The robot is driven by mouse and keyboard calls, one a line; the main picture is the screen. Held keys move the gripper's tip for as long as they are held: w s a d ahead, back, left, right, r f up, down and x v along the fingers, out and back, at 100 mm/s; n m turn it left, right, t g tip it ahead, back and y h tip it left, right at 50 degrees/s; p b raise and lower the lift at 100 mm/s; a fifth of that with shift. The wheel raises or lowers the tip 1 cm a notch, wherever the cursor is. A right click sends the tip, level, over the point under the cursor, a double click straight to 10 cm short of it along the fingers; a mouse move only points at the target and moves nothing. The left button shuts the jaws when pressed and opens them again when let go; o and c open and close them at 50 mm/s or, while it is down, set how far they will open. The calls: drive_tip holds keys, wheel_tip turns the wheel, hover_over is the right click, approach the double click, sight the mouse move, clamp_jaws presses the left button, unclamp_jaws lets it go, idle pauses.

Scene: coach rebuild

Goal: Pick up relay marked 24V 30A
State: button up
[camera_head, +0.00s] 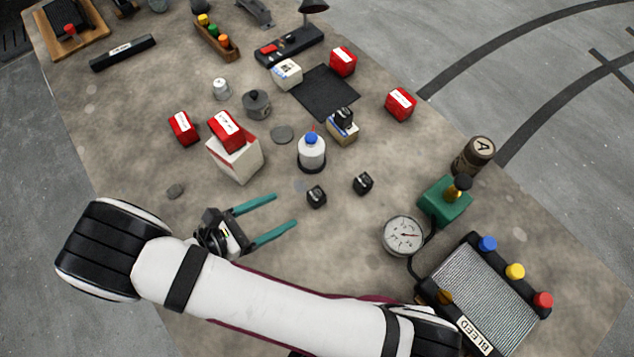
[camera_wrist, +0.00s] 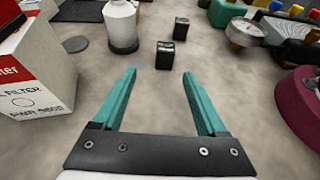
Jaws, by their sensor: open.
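Small black relays are in view, with markings too small to read. One relay (camera_head: 316,196) stands on the bench just beyond my gripper's fingertips, and a second relay (camera_head: 363,183) stands to its right. In the wrist view the nearer relay (camera_wrist: 165,55) is ahead between the finger lines, and the other relay (camera_wrist: 181,29) is farther off. A third black relay-like block (camera_head: 343,116) sits on a small tan box (camera_head: 342,131). My gripper (camera_head: 285,210) has teal fingers, is open and empty, and is apart from the relays; it also shows in the wrist view (camera_wrist: 158,76).
A white bottle with a blue cap (camera_head: 311,151) stands behind the relays. A white filter box (camera_head: 235,158) with a red box (camera_head: 226,130) on top is at the left. A gauge (camera_head: 403,235), green block (camera_head: 446,201) and bleed panel (camera_head: 485,290) are at the right. Bench around the relays is clear.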

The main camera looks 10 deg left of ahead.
sight(310, 199)
drive_tip(key=x, duration=1)
drive_tip(key=shift+s+d+r, duration=0.25)
drive_tip(key=shift+d+r, duration=0.1)
drive_tip(key=shift+d, duration=0.1)
clamp_jaws()
